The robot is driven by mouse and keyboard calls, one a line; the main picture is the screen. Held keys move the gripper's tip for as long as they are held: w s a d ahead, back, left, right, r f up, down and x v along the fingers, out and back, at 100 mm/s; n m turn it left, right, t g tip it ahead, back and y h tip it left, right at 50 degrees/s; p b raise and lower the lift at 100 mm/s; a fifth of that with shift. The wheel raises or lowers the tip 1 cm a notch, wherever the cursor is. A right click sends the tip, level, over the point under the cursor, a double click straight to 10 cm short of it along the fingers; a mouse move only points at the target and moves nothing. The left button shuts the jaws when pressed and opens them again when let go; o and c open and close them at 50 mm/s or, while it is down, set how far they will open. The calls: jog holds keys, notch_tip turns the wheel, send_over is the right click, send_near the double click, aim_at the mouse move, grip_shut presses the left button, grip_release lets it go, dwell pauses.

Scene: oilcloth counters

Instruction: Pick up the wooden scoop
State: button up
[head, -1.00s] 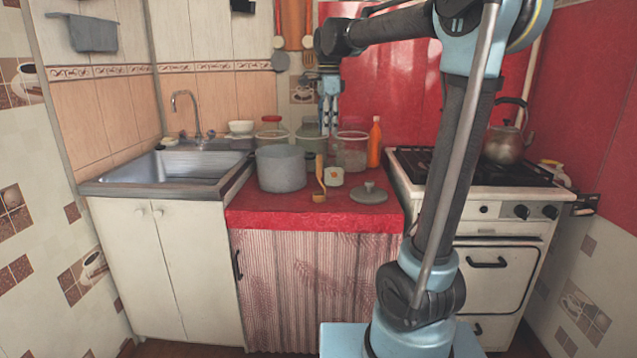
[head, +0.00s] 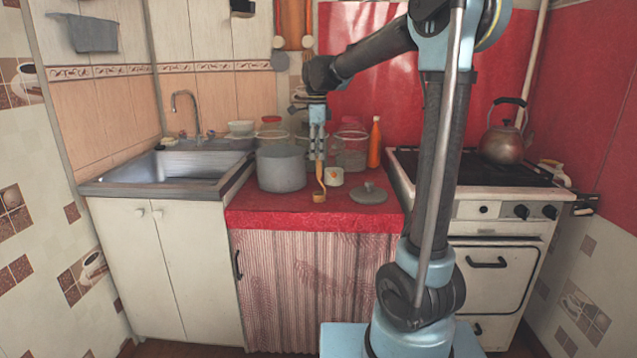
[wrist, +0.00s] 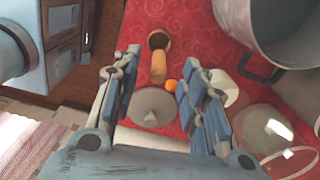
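The wooden scoop (head: 320,182) stands on the red counter with its handle up and its bowl at the bottom, near the front edge. In the wrist view the scoop (wrist: 158,66) shows its handle end towards me and its bowl farther off. My gripper (head: 318,152) points down above the scoop, by the top of its handle. In the wrist view my gripper (wrist: 160,62) is open, with the handle appearing between its two fingers. Whether a finger touches the handle cannot be told.
A grey pot (head: 281,168) stands close on the left. A white container (head: 334,177) and a grey lid (head: 369,193) are on the right. Glass jars (head: 351,155) and an orange bottle (head: 375,143) stand behind. The counter's front strip (head: 270,216) is clear.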

aim_at(319, 176)
jog(key=shift+d+f, duration=0.2)
jog(key=shift+f, duration=1.5)
jog(key=shift+d+f, duration=0.2)
jog(key=shift+f, duration=1.45)
jog(key=shift+c, duration=0.6)
grip_shut()
